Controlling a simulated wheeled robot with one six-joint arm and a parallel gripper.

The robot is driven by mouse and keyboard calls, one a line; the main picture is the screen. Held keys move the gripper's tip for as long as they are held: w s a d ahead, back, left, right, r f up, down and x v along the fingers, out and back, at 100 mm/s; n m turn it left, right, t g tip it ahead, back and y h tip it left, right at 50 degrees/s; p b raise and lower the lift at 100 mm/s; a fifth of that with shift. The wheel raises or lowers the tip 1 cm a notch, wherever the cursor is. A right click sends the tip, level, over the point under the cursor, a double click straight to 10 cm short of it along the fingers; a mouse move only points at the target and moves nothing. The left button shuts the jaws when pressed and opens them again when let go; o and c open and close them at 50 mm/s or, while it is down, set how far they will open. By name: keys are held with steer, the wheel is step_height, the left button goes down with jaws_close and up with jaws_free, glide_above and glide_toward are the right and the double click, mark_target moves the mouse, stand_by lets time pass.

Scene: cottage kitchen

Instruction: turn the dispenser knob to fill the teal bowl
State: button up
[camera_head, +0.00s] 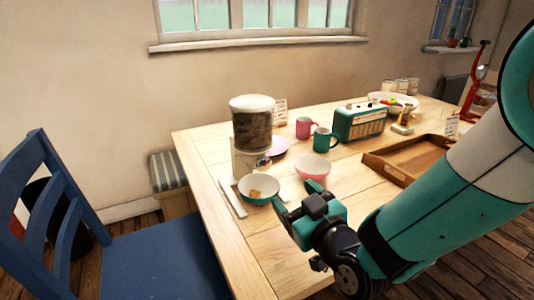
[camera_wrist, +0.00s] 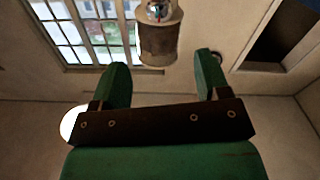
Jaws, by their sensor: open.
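The dispenser (camera_head: 252,128) stands upright on the table's near left part, with a white lid, a clear body full of dark stuff and a pale base. A small knob (camera_head: 264,162) shows low on its front, facing the bowl side. The teal bowl (camera_head: 262,196) sits in front of the base, with a small orange-tan piece inside. My gripper (camera_head: 298,197) is open and empty, just right of the teal bowl and apart from the knob.
A pink bowl (camera_head: 313,165) stands close behind my gripper. A pink mug (camera_head: 304,128), a teal mug (camera_head: 323,141) and a radio (camera_head: 360,122) stand farther back. A wooden tray (camera_head: 410,160) lies right. A pale utensil (camera_head: 232,198) lies left of the teal bowl. A blue chair (camera_head: 150,255) stands at left.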

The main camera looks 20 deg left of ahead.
mark_target(265, 165)
steer(key=p+x, duration=1.2)
steer(key=shift+w+a, duration=0.1)
steer(key=shift+a, duration=0.05)
steer(key=c, duration=0.9)
